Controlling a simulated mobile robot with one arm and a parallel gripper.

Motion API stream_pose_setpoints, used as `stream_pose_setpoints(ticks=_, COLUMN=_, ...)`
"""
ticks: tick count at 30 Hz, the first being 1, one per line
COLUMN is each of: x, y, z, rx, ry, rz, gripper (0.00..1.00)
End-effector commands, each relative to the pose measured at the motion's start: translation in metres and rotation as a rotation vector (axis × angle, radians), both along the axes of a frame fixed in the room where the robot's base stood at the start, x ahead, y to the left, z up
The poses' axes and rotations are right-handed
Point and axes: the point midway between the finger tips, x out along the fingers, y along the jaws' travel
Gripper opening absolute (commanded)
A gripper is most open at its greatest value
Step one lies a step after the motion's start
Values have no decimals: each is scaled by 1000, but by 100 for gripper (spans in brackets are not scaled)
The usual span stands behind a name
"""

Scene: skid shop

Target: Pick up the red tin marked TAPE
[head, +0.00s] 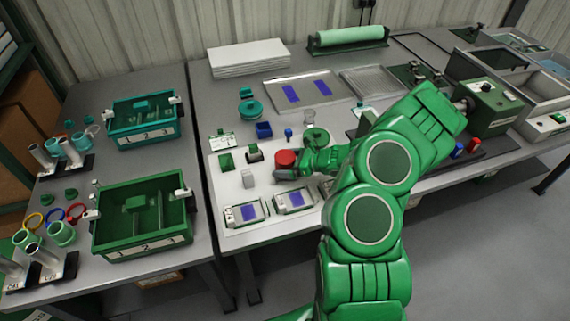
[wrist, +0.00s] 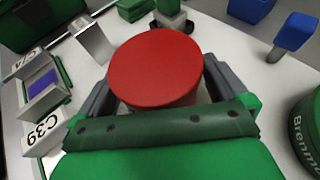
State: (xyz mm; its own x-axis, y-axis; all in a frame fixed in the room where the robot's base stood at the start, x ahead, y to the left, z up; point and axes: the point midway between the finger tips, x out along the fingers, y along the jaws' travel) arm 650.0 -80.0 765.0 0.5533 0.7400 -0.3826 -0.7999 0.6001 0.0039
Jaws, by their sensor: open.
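The red tin (head: 286,158) stands upright on the white mat in the middle of the head view. In the wrist view the red tin (wrist: 156,68) shows its plain round lid at the centre; no TAPE marking is visible from here. My gripper (wrist: 155,85) is open, with one grey finger on the left and one on the right of the tin. In the head view my gripper (head: 290,172) is low at the mat, right at the tin. Whether the fingers touch the tin is hidden by the lid and my gripper's body.
A white block (head: 248,178) and two grey holders with blue screens (head: 295,200) stand close by. A blue stamp-like piece (wrist: 294,35) and a green round tin (wrist: 308,125) are to the right in the wrist view. A green tray (head: 143,215) is on the left table.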

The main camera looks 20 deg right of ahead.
Motion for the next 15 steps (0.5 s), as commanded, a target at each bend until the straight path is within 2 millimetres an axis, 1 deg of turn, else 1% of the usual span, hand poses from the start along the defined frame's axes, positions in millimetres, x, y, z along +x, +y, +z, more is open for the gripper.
stream_pose_setpoints(ticks=2, x=0, y=0, z=0, rx=0, ry=0, rz=0, gripper=100)
stream_pose_setpoints(ticks=5, x=0, y=0, z=0, rx=0, ry=0, rz=0, gripper=86)
stream_pose_setpoints(ticks=12, x=0, y=0, z=0, rx=-1, ry=-1, rz=0, gripper=49)
stream_pose_setpoints(ticks=14, x=0, y=0, z=0, rx=-1, ry=-1, rz=0, gripper=40)
stream_pose_setpoints(ticks=15, x=0, y=0, z=0, rx=-1, ry=-1, rz=-1, gripper=40)
